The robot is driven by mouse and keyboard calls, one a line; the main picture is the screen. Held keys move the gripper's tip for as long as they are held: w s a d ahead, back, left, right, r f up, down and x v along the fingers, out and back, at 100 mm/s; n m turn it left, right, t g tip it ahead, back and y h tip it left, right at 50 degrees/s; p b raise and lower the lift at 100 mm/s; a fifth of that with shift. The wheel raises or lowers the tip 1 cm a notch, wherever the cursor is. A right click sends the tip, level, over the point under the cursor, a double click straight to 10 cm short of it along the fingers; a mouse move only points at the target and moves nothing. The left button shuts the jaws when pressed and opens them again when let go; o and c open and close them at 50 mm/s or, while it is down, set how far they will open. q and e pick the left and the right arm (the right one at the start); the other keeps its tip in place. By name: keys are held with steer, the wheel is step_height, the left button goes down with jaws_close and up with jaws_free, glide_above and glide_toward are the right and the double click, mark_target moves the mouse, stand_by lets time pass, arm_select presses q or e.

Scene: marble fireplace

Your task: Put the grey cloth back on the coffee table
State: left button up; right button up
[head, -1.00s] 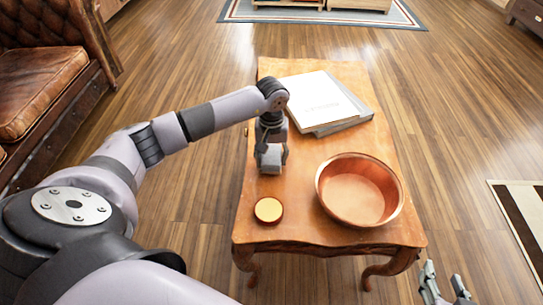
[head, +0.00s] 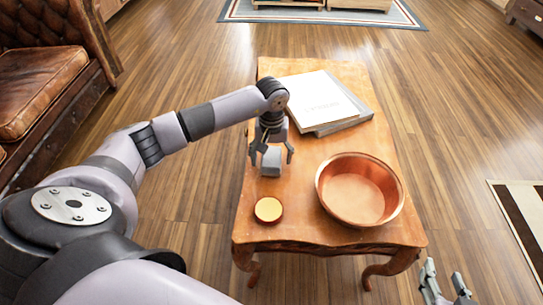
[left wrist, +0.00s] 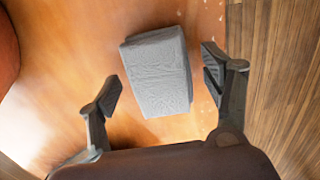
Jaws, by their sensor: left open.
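The grey cloth (head: 271,161) is a small folded block on the wooden coffee table (head: 300,235), left of the middle. In the left wrist view the cloth (left wrist: 158,72) lies between and a little beyond the fingers, touching neither as far as I can see. My left gripper (head: 271,156) points down over the cloth with its fingers spread; it also shows open in the left wrist view (left wrist: 160,85). My right gripper (head: 446,296) is at the bottom right edge, off the table, its fingers apart and empty.
A copper bowl (head: 360,190) stands on the table right of the cloth. White and grey books (head: 322,103) lie behind. A leather sofa (head: 40,80) is at the left.

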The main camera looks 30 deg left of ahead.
arm_select(q)
step_height(320, 180, up, 12)
stand_by(0.5)
stand_by(0.6)
